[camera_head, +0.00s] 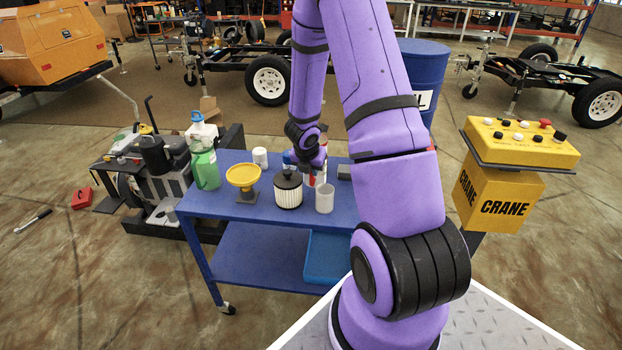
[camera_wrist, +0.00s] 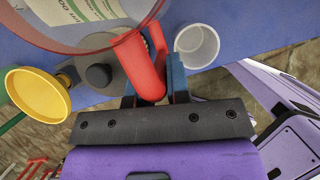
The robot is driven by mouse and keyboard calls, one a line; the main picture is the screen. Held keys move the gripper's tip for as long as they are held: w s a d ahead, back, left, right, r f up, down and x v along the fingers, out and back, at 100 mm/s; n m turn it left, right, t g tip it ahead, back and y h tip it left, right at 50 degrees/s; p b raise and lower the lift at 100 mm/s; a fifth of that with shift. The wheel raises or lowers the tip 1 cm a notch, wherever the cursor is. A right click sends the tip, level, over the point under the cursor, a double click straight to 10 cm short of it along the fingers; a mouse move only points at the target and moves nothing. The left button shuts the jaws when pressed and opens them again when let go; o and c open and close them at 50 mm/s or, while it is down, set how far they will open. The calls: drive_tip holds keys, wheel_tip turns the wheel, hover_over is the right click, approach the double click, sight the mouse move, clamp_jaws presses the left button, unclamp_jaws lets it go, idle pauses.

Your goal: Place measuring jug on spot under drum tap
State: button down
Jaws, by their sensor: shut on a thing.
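The measuring jug appears in the wrist view as a large clear vessel with a red rim and a red handle (camera_wrist: 147,72). My gripper (camera_wrist: 153,88) is shut on that handle, with one blue finger on each side. In the head view my gripper (camera_head: 312,166) is low over the far right part of the blue cart, and only a bit of red shows beside it. Whether the jug touches the cart top is unclear. The blue drum (camera_head: 424,62) stands behind the cart to the right. Its tap and the spot under it are hidden behind my arm.
On the cart (camera_head: 240,208) stand a yellow funnel (camera_head: 243,176), a ribbed white filter with a black top (camera_head: 288,190), a white cup (camera_head: 324,198) close to my gripper, a white tub (camera_head: 260,156) and a green bottle (camera_head: 205,168). A yellow crane box (camera_head: 497,195) stands right.

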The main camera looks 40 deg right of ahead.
sight(311, 177)
drive_tip(key=shift+f, duration=2.1)
drive_tip(key=c, duration=1.1)
unclamp_jaws()
